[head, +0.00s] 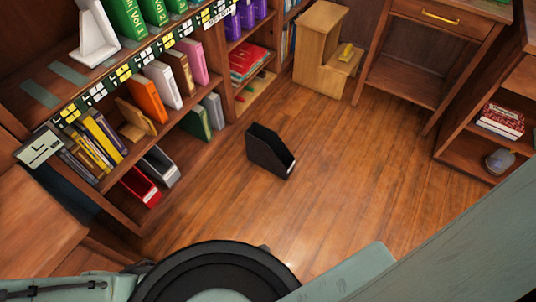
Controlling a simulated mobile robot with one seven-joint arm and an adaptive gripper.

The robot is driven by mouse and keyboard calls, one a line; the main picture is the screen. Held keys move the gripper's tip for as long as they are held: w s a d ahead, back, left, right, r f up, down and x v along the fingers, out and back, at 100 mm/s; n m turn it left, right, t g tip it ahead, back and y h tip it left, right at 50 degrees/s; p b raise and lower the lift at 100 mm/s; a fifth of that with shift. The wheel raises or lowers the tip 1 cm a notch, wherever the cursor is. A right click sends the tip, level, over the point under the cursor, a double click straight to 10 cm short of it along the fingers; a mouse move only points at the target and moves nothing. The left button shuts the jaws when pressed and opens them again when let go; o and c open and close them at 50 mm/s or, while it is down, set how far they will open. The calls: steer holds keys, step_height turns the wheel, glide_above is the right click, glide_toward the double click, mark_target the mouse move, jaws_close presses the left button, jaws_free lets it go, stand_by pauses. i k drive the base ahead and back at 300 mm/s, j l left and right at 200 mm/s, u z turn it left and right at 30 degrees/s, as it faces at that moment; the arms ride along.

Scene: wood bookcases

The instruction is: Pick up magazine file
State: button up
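A black magazine file (268,152) stands upright on the wooden floor, apart from the bookcase, with a small pale label on its right end. A red magazine file (141,187) and a grey magazine file (160,167) stand on the lowest shelf of the bookcase at the left. My gripper does not show in the head view. Parts of my own body fill the bottom edge and the lower right corner.
The bookcase (128,190) with books runs along the left. A wooden step stool (318,55) and a desk with a drawer (440,18) stand at the back. A low shelf (470,158) stands at the right. The floor (345,160) around the black file is clear.

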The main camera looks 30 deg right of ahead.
mark_target(265, 147)
steer(key=i+l+z, duration=0.25)
steer(key=l+z, duration=0.15)
steer(key=i+l+z, duration=0.3)
steer(key=l+z, duration=0.15)
steer(key=i+l+z, duration=0.4)
steer(key=k+l, duration=0.05)
steer(key=l, duration=0.05)
